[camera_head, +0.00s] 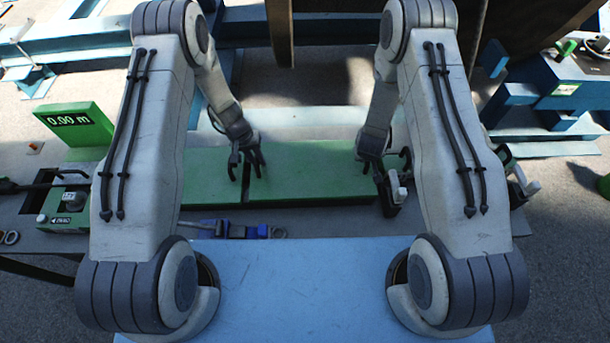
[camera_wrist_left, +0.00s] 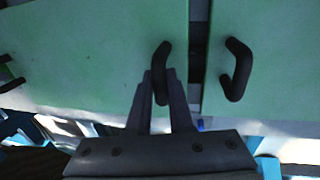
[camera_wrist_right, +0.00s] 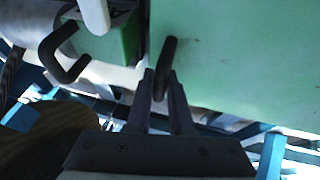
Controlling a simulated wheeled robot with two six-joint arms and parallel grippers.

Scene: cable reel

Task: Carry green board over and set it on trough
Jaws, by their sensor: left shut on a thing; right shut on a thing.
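The green board (camera_head: 310,170) lies crosswise in the head view, with a black bar handle near each end. My left gripper (camera_head: 247,168) is shut on its left handle, which shows between the fingers in the left wrist view (camera_wrist_left: 162,70). My right gripper (camera_head: 380,180) is shut on its right handle, seen in the right wrist view (camera_wrist_right: 166,65). A narrow gap separates the board from a second green panel (camera_wrist_left: 265,60) with its own handle (camera_wrist_left: 237,70). I cannot tell whether the board is raised. I cannot make out the trough for certain.
A green counter box with a display reading 0.00 m (camera_head: 78,122) stands at the left. A blue tool (camera_head: 235,230) lies in front of the panels. A green part with a white lever (camera_wrist_right: 95,15) is close to my right gripper. Blue frames line the back right.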

